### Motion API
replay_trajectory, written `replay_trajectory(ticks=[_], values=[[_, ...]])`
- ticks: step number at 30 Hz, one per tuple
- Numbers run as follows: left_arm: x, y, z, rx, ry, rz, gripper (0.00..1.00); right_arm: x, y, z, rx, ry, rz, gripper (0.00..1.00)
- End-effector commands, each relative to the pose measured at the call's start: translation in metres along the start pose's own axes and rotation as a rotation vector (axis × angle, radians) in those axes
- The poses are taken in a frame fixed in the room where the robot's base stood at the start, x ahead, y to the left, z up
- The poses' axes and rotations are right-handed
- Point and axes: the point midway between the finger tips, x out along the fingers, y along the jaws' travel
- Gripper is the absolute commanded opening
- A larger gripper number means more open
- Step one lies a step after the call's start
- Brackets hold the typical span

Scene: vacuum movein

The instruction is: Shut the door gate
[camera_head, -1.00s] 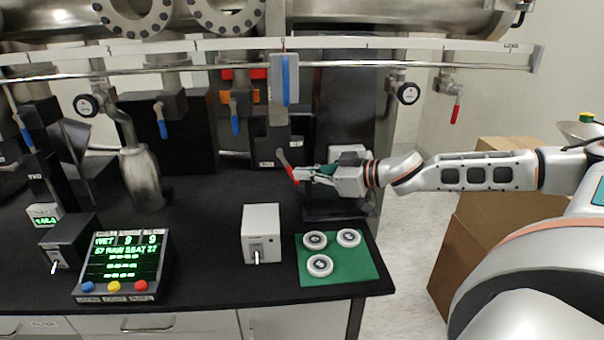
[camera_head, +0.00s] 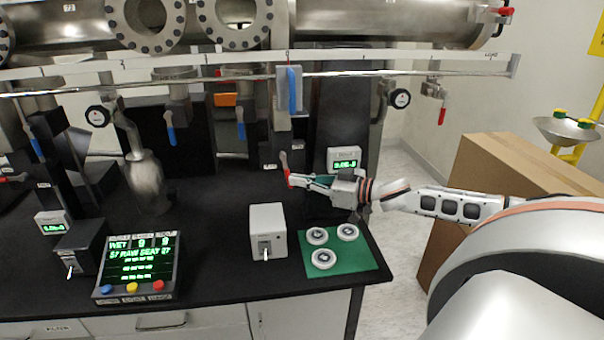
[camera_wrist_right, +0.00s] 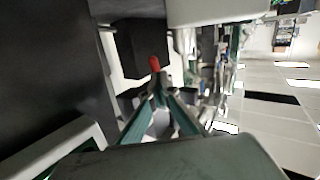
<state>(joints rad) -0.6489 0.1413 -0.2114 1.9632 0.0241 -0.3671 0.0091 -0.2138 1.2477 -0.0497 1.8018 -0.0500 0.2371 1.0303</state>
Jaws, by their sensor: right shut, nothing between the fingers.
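A lever with a red handle (camera_head: 287,175) hangs from the apparatus above the back of the black bench, left of my right gripper; I cannot tell whether it is the door gate's own handle. My right gripper (camera_head: 293,181) is shut and holds nothing; its fingertips are at the red handle, and I cannot tell whether they touch it. In the right wrist view the red handle tip (camera_wrist_right: 155,63) shows just beyond the closed fingertips (camera_wrist_right: 160,90). My left gripper is not in view.
On the black bench stand a white switch box (camera_head: 268,228), a green mat (camera_head: 355,262) with three white discs and a control panel (camera_head: 140,265) with green text. A small display box (camera_head: 344,158) stands behind my right gripper. A cardboard box (camera_head: 470,215) is at the right.

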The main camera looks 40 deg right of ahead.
Motion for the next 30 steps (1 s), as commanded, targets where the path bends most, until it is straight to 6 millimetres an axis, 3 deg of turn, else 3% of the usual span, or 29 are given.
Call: replay_trajectory(ticks=[18, 30], values=[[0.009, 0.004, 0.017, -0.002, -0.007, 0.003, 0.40, 0.015, -0.010, 0.009, 0.149, 0.220, 0.002, 0.00], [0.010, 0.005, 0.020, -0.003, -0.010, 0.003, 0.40, 0.019, -0.014, 0.007, 0.181, 0.272, -0.003, 0.00]])
